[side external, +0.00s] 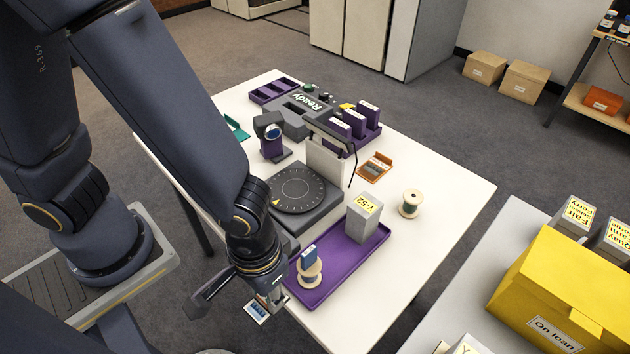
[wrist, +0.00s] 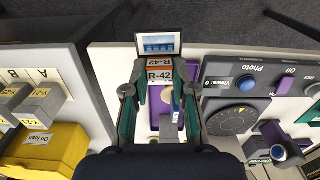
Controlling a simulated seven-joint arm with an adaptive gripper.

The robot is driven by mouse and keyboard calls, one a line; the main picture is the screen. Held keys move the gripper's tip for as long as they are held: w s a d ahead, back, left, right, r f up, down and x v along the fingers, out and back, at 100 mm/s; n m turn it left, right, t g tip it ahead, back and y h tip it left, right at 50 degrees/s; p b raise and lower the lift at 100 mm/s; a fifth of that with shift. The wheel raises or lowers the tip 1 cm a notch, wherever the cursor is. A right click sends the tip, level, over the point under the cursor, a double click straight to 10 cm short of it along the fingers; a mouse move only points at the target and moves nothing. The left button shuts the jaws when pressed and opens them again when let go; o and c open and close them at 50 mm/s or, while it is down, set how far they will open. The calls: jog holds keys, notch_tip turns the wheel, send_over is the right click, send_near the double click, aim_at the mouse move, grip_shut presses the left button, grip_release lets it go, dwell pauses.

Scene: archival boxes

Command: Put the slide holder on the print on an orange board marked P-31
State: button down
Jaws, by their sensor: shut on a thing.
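My gripper (side external: 268,300) is shut on an orange board (wrist: 160,64) marked R-42, with a blue-and-white print (wrist: 157,43) on it. The print also shows in the side view (side external: 257,311), out past the table's near edge. Another orange board with a print (side external: 375,168) lies on the table at the right; its marking is too small to read. A small blue piece (side external: 308,256) stands on or just behind a pale spool (side external: 309,274) on the purple tray; I cannot tell whether it is the slide holder. I see no P-31 mark.
The purple tray (side external: 323,288) also bears a grey box marked Y-52 (side external: 364,219). A dark turntable (side external: 297,188) and purple racks stand behind it. Another spool (side external: 410,204) stands at the right. A yellow box (side external: 560,290) is on a separate table.

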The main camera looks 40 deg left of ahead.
jog(key=w+d+r+n, duration=0.3)
jog(key=w+d, duration=0.3)
jog(key=d, duration=0.1)
jog(key=w+d+r+n, duration=0.1)
jog(key=w+n, duration=0.3)
jog(key=w, duration=0.8)
jog(key=w+r+n, duration=0.2)
jog(key=w+n, duration=0.2)
jog(key=w, duration=0.8)
jog(key=n, duration=0.6)
send_over(366, 173)
notch_tip(366, 173, down, 14)
jog(key=shift+a+r, duration=0.1)
jog(key=shift+r, duration=0.05)
jog(key=shift+f, duration=2.35)
jog(key=shift+f, duration=0.1)
